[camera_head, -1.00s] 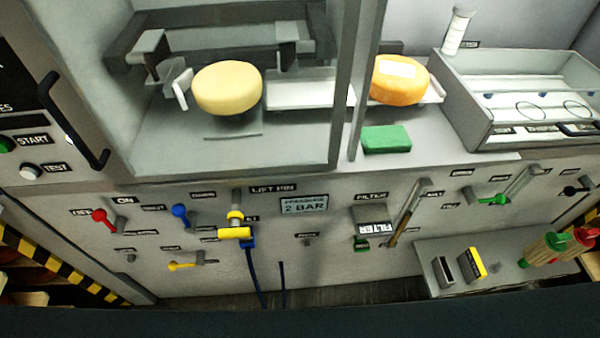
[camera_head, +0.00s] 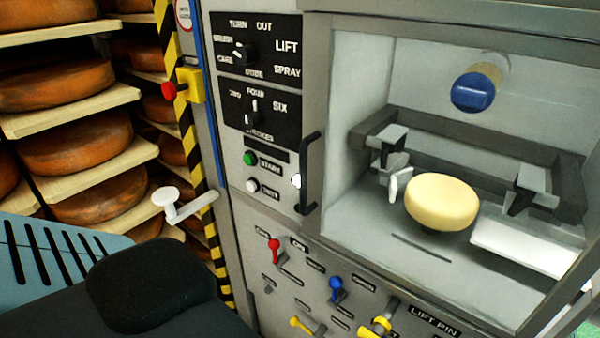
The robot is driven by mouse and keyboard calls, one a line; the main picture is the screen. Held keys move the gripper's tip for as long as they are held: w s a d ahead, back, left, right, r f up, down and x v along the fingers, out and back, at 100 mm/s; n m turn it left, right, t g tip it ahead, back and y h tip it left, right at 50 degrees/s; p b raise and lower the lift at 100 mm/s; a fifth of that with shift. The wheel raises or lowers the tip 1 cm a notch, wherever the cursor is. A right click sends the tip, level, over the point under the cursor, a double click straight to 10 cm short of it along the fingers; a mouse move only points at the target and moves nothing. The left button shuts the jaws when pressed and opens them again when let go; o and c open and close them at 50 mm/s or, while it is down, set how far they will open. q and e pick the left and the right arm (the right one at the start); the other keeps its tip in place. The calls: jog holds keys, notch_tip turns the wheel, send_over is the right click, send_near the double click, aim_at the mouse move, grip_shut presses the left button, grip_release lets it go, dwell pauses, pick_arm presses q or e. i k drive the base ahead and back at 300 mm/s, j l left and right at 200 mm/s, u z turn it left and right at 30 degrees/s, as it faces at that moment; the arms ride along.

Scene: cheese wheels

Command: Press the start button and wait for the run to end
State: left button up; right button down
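The green start button (camera_head: 250,158) sits on the machine's front panel, with a START label to its right. A white button (camera_head: 252,186) with a label is just below it. No gripper touches either one. A pale yellow cheese wheel (camera_head: 441,202) sits on a support inside the machine's chamber (camera_head: 350,170), between two dark clamp-like parts.
A black handle (camera_head: 308,172) stands out right of the buttons. Dials (camera_head: 245,53) are above. A red knob on a yellow box (camera_head: 190,86) and a white lever (camera_head: 184,205) project at the left. Shelves (camera_head: 85,177) hold orange cheese wheels. Coloured valves (camera_head: 336,288) are below.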

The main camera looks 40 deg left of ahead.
aim_at(249, 159)
jog(key=u, duration=1.65)
